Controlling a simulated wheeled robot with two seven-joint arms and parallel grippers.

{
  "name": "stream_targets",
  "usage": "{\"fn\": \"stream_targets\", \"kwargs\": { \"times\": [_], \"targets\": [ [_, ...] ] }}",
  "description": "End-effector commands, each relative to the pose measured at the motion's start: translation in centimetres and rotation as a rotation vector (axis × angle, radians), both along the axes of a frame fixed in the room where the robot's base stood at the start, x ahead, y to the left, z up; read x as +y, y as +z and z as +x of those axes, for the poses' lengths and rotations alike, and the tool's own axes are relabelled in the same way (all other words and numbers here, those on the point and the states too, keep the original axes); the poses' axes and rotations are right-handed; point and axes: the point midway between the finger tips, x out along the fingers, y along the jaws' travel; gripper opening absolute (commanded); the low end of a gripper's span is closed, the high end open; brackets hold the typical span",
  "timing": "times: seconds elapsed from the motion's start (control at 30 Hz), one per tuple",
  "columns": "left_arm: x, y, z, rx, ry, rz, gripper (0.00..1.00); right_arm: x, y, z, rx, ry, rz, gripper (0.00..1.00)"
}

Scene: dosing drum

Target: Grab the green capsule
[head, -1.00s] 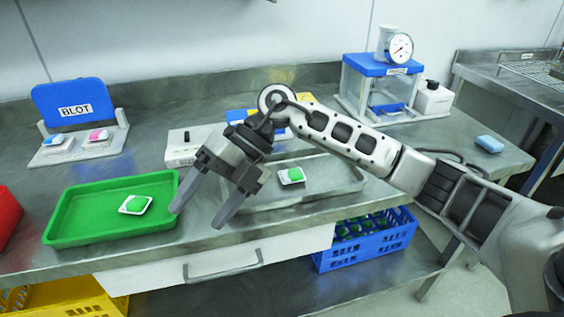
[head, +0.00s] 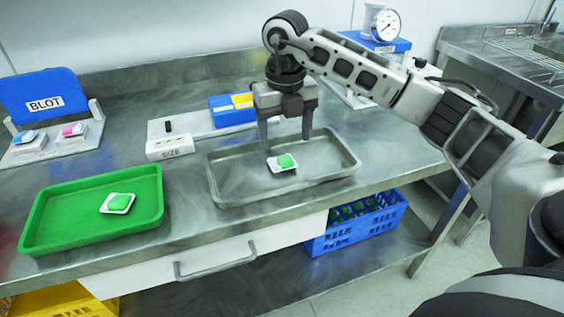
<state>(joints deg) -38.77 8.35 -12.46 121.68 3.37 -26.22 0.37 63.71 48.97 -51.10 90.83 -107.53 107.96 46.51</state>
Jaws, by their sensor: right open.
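A green capsule with a white base (head: 286,162) lies in the grey metal tray (head: 232,188) at the middle of the bench. A second green capsule on a white base (head: 118,203) lies in the green tray (head: 60,237) at the left. My right gripper (head: 287,143) points down over the grey tray. Its two fingers are spread, with nothing between them. The fingertips appear just above and behind the capsule in the grey tray; the exact height gap is hard to tell. My left gripper is out of view.
A white SIZE block (head: 172,148) and a blue box with a yellow top (head: 232,110) stand behind the grey tray. A blue crate (head: 355,225) sits below the bench.

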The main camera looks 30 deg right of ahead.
Motion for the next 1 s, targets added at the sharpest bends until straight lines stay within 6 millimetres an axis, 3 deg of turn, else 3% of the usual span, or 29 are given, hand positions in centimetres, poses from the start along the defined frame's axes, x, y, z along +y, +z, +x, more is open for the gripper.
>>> {"fn": "stream_targets", "kwargs": {
  "times": [0.17, 0.5, 0.77, 0.93, 1.0],
  "targets": [
    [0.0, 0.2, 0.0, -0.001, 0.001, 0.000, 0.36, 0.1, -1.1, 0.0, 0.001, 0.001, -0.001, 0.71],
    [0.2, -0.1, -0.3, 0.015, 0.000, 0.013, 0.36, 0.4, -5.5, 0.5, 0.001, 0.000, 0.001, 0.71],
    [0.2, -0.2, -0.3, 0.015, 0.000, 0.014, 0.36, 0.4, -5.9, 0.5, 0.000, 0.001, 0.001, 0.71],
    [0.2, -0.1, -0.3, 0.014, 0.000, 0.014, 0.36, 0.4, -5.9, 0.5, -0.001, 0.001, 0.001, 0.29],
    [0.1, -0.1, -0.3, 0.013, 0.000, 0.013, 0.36, 0.4, -5.9, 0.5, -0.001, 0.001, 0.001, 0.23]
  ]
}}
